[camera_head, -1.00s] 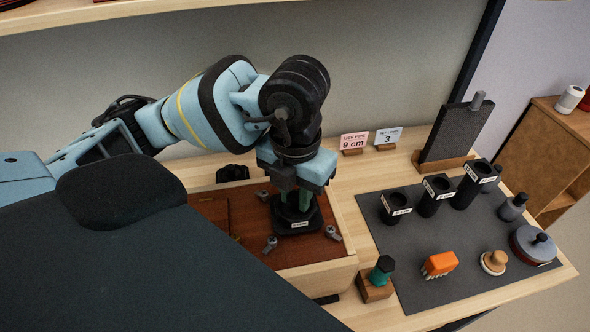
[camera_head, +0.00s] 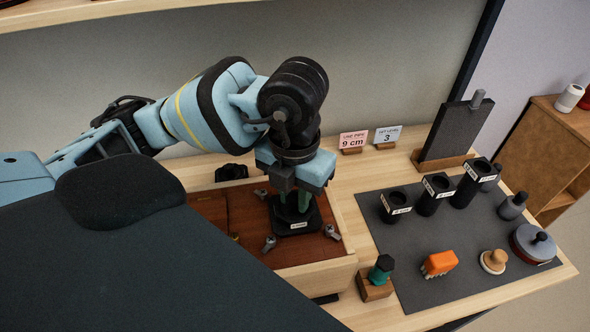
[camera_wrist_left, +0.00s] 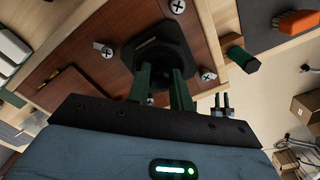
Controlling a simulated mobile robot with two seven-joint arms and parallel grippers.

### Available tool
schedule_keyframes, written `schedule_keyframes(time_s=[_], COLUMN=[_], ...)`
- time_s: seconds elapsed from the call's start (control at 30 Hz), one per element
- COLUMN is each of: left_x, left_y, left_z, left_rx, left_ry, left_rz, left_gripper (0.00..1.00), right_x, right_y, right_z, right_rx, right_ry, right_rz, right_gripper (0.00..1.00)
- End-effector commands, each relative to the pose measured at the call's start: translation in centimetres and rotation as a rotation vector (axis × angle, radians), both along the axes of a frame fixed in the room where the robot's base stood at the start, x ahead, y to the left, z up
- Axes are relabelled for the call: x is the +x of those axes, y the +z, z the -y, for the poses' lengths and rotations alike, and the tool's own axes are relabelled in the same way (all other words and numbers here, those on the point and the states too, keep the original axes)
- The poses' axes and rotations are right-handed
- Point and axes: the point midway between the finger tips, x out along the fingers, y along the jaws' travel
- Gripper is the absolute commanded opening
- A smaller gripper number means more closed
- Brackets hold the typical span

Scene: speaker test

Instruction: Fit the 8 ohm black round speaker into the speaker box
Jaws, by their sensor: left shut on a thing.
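The speaker (camera_head: 297,222) is black, with a squarish flange and a white label on its near edge. It sits at the right part of the wooden speaker box panel (camera_head: 232,215), among several grey clamps. My left gripper (camera_head: 291,203) comes down from above and is shut on the speaker's middle part. In the left wrist view the green fingers (camera_wrist_left: 160,85) hold the speaker (camera_wrist_left: 158,55) at its neck. The opening under the flange is hidden, so I cannot tell how fully it is seated. My right gripper is not in view.
A dark mat (camera_head: 440,240) to the right holds several black pipes, an orange brush (camera_head: 438,263), a wooden knob and a round lidded piece. A green-handled tool (camera_head: 381,269) stands in a wooden block beside the box. Signs reading "USE PIPE 9 cm" (camera_head: 353,140) and "SET LEVEL 3" (camera_head: 388,135) stand behind.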

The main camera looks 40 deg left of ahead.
Motion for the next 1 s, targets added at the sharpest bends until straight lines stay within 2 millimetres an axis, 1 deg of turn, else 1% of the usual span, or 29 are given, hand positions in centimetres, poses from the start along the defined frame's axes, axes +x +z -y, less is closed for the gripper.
schedule_keyframes(time_s=[0.83,0.87,1.0], left_x=[0.0,0.0,0.0], left_y=[-1.1,-1.0,-1.0], left_z=[0.0,0.0,0.0], left_rx=[-0.001,-0.001,-0.001], left_ry=[0.0,0.0,0.0], left_rz=[0.001,0.001,0.001], left_gripper=[0.0,0.26,0.44], right_x=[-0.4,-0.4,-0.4], right_y=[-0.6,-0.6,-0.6], right_z=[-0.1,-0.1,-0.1], right_rx=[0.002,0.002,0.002], right_ry=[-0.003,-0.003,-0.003], right_rz=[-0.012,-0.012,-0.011], right_gripper=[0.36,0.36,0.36])
